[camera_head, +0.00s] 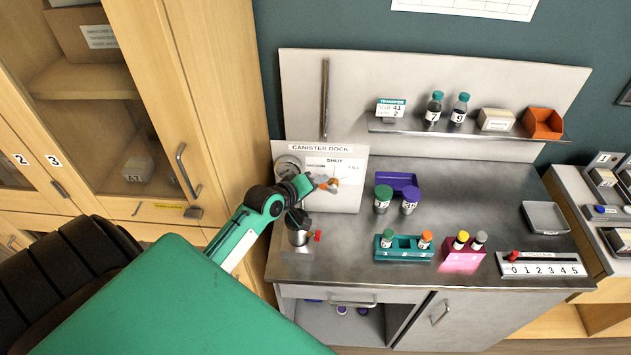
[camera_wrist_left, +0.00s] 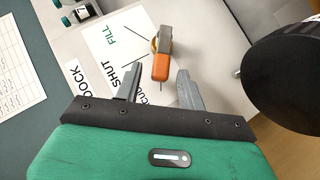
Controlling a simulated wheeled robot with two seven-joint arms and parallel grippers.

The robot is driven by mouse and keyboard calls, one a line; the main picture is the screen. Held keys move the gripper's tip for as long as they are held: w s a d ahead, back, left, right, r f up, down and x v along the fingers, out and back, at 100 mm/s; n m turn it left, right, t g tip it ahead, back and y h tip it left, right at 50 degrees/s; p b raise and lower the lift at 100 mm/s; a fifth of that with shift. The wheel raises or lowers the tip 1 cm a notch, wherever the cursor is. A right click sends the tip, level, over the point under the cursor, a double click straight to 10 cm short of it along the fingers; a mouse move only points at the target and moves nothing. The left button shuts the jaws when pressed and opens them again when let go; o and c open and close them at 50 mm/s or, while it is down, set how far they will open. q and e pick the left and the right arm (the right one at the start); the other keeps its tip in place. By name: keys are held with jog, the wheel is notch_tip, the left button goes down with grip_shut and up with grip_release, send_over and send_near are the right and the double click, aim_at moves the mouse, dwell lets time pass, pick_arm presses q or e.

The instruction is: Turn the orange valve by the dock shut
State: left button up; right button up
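The orange valve (camera_head: 329,184) is on the white panel of the canister dock (camera_head: 319,149), in front of a sign with the word SHUT. In the left wrist view the valve's orange handle (camera_wrist_left: 160,67) extends from a grey and brass pivot toward my gripper. The words FILL, SHUT and a partly hidden third label are on the panel beside it. My left gripper (camera_head: 314,184) is at the panel, close to the handle. Its fingers are apart in the left wrist view (camera_wrist_left: 158,76), with the handle's end between or just beyond the tips; contact cannot be told. My right gripper is out of view.
A dark-topped canister (camera_head: 298,222) with a red part stands just below the valve. A round black thing (camera_wrist_left: 287,75) fills the right of the wrist view. A teal rack (camera_head: 403,248) and several bottles stand to the right. A wooden cabinet (camera_head: 185,100) is at left.

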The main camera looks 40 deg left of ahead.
pick_arm(q)
jog(key=shift+w, duration=0.15)
grip_shut()
